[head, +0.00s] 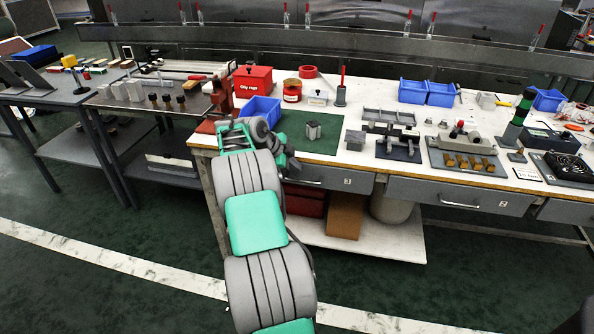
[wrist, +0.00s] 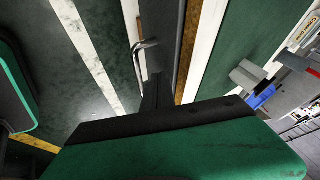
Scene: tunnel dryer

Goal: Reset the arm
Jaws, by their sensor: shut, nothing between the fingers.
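My arm reaches away from me in the head view, over the floor to the left end of the white workbench (head: 350,92). My gripper (head: 290,163) is small and partly hidden there, at the bench's front edge near the green mat (head: 322,143). In the wrist view my gripper (wrist: 156,82) shows as narrow dark fingers, shut with nothing between them. A drawer handle (wrist: 143,46) shows just beyond the fingertips; I cannot tell whether they touch it. In the head view the drawer (head: 330,177) lies right of my gripper and looks closed.
A metal block (head: 313,130) stands on the green mat, with a blue bin (head: 262,110) behind my wrist. Fixtures and blue bins (head: 427,92) fill the bench to the right. A grey table (head: 150,100) adjoins at left. The floor (head: 120,215) in front is clear.

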